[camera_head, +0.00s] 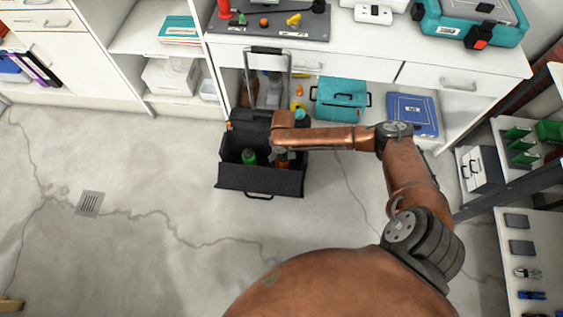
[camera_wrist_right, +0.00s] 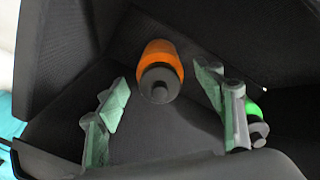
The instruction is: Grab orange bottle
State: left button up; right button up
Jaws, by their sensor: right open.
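The orange bottle (camera_wrist_right: 161,64) with a dark cap lies or stands inside a black open bag, between and a little beyond my right gripper's spread fingers. My right gripper (camera_wrist_right: 166,117) is open, and no finger visibly touches the bottle. In the head view the orange bottle (camera_head: 283,163) shows only in part below the right wrist. The right gripper (camera_head: 281,153) points down into the black bag (camera_head: 262,181) and is mostly hidden by the arm. A green bottle (camera_head: 249,156) is in the same bag; it shows in the wrist view (camera_wrist_right: 254,110) beside the right-hand fingers.
The bag's walls surround the gripper closely, and a raised handle (camera_head: 266,50) stands behind it. A teal case (camera_head: 341,99) and a blue box (camera_head: 412,114) sit on the low shelf to the right. The floor in front is clear.

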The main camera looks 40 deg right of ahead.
jog(key=shift+c, duration=0.2)
grip_shut()
dwell(0.6)
